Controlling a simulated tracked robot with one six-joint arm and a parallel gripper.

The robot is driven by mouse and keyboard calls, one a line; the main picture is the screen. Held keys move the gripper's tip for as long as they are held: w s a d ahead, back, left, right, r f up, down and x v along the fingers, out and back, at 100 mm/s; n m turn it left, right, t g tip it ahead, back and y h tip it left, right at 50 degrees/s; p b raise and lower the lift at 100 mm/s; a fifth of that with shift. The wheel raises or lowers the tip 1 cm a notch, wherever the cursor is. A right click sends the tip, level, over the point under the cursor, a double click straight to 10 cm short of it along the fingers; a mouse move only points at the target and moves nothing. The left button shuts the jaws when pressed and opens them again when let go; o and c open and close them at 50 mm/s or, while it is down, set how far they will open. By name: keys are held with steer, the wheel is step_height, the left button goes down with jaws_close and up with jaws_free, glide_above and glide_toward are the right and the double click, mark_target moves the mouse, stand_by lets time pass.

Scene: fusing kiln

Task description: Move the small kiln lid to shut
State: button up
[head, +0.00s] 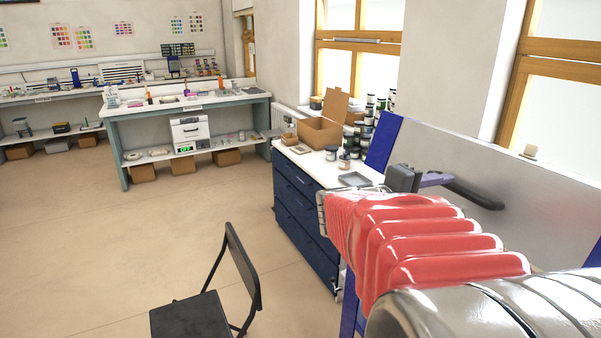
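A large light grey panel (500,168) stands tilted up at the right, with a blue upright part (385,144) at its left end. A black bar handle (474,194) is in front of it. It looks like a raised kiln lid, but I cannot tell whether it is the small kiln's. A small white box with a green display (190,132), possibly a kiln, is on the lower shelf of the far bench. My arm in its red sleeve crosses the lower right, in front of the panel.
A dark blue drawer cabinet (302,207) holds an open cardboard box (320,131), jars and a grey tray (354,179). A black folding chair (205,310) stands at the front. The floor (110,235) to the left is clear. Benches line the back wall.

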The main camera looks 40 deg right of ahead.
mark_target(452, 189)
steer(key=shift+s+d+f, duration=0.1)
steer(key=shift+s+d, duration=0.05)
steer(key=shift+d, duration=0.85)
steer(key=shift+s+d+f, duration=0.15)
steer(key=shift+d, duration=0.9)
steer(key=shift+s+d+f, duration=0.1)
steer(key=shift+s+d, duration=0.05)
steer(key=shift+d, duration=0.85)
steer(key=shift+c, duration=0.2)
jaws_close()
